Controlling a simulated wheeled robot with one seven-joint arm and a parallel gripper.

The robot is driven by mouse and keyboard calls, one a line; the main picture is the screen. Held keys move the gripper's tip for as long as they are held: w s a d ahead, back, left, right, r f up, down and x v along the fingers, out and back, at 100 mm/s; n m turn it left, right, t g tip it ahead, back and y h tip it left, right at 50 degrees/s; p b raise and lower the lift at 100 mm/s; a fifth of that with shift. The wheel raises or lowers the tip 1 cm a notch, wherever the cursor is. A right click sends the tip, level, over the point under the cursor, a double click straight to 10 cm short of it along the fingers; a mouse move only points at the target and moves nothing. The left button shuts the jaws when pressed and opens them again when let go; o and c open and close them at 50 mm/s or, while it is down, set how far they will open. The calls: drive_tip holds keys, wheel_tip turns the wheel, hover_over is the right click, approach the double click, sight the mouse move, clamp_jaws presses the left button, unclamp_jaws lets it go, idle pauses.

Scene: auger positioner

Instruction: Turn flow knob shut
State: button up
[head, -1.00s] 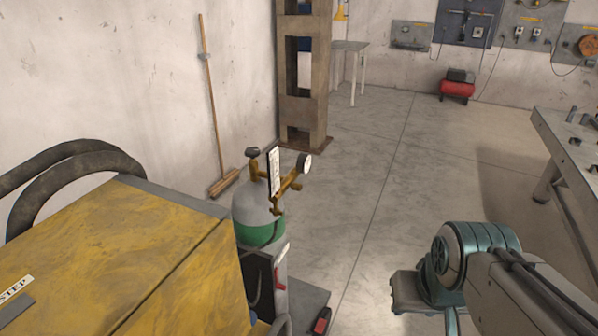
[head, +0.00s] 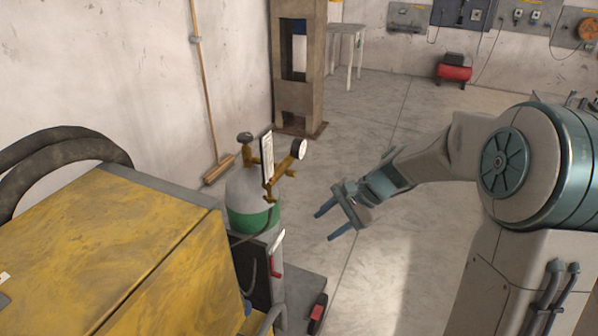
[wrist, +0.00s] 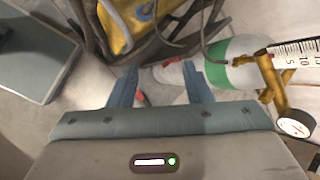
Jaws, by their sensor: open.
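A gas cylinder (head: 247,190), grey with a green band, stands behind the yellow machine in the head view. On top sits a brass regulator (head: 284,168) with a round gauge (head: 299,149), a white flow scale (head: 267,157) and a dark knob (head: 245,137) at the upper left. I cannot tell which knob sets the flow. My gripper (head: 327,223) is open and empty, to the right of the regulator and apart from it. In the wrist view the open fingers (wrist: 160,88) point past the cylinder (wrist: 233,62); the gauge (wrist: 294,126) and scale (wrist: 296,54) are at the right edge.
The yellow machine (head: 130,240) fills the lower left, with thick dark hoses (head: 60,160) behind it. A cart with a red-handled tool (head: 318,313) is below the cylinder. A broom (head: 205,90) leans on the wall and a steel column (head: 297,70) stands behind.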

drive_tip(key=w+a+f+m+t+y, duration=0.1)
drive_tip(key=w+f+m+y, duration=0.15)
drive_tip(key=w, duration=0.25)
drive_tip(key=w+f+m+y, duration=0.1)
drive_tip(key=w+m+y, duration=0.2)
drive_tip(key=w+m, duration=0.15)
drive_tip(key=m+t+y, duration=0.3)
drive_tip(key=m+t, duration=0.3)
drive_tip(key=m, duration=0.1)
approach(291, 173)
drive_tip(key=w+f+p+x, duration=0.1)
drive_tip(key=p+x, duration=0.2)
drive_tip(key=x, duration=0.5)
drive_tip(key=shift+d, duration=0.1)
clamp_jaws()
